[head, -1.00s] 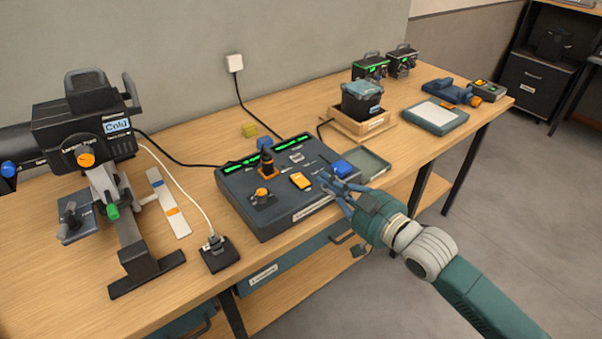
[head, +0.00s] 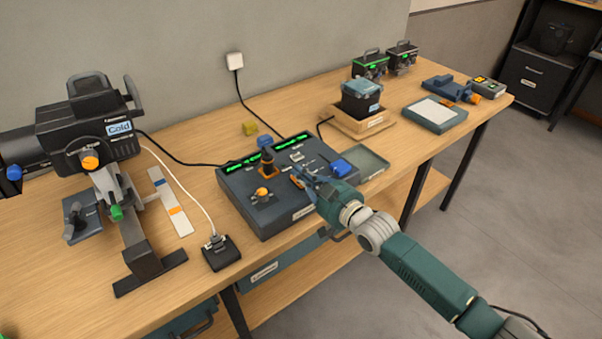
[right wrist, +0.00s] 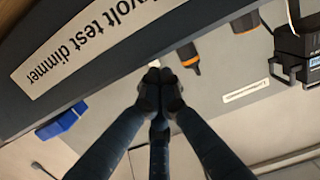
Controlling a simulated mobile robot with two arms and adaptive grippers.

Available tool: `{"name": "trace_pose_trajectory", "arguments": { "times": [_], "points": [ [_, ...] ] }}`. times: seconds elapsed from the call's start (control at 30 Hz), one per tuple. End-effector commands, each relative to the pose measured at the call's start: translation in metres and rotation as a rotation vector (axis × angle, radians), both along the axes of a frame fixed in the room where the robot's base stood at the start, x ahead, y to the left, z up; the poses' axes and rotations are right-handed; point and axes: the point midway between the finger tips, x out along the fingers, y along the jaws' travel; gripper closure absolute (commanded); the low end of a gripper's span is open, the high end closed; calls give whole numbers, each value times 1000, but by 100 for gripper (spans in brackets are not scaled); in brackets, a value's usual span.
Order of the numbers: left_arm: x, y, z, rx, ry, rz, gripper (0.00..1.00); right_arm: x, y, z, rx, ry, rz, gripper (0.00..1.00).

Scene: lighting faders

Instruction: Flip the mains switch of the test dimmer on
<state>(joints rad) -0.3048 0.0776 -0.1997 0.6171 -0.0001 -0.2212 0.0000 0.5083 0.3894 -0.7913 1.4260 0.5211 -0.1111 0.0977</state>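The test dimmer (head: 240,197) is a dark grey desk box on the bench, with green light strips, a black lever on an orange base, an orange-topped knob and a blue block (head: 342,167). Part of its label (right wrist: 75,45) reads "volt test dimmer" in the right wrist view. My right gripper (head: 303,174) is over the right half of the panel, its fingers hiding most of a small orange control. In the right wrist view its fingertips (right wrist: 160,88) are drawn together with nothing seen between them. Which control is the mains switch, and its position, I cannot tell.
A spotlight (head: 88,130) on a stand is at left, beside a small black socket box (head: 221,253) on a white cable. An open tray (head: 372,163) lies right of the dimmer. A wooden crate (head: 368,128) holds a dark box behind. Floor at right is free.

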Motion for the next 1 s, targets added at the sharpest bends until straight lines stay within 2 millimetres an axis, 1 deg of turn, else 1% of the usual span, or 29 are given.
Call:
{"name": "trace_pose_trajectory", "arguments": {
  "times": [0.27, 0.37, 0.47, 0.5, 0.73, 0.87, 0.97, 1.0],
  "points": [
    [4, 0, 1, 0, -4, 0, 60, 0, 0, 0, -2, 2, 0, 100],
    [5, 0, 12, -1, -7, 0, 60, 2, 1, 2, -25, 33, 1, 100],
    [7, 0, 21, 0, -9, 0, 60, 4, 3, -1, -60, 78, 0, 100],
    [8, 0, 11, 0, -11, -1, 60, 5, 4, -9, -61, 81, 1, 100],
    [8, 1, 15, 0, -12, -1, 60, 4, 3, -6, -58, 80, 0, 100],
    [8, 2, 24, 2, -12, -2, 60, 5, 4, 5, -58, 80, -1, 100],
    [8, 2, 39, 2, -12, -2, 60, 7, 5, 23, -58, 81, -3, 100],
    [8, 2, 47, 2, -12, -2, 60, 8, 5, 31, -58, 81, -3, 100]
  ]
}}
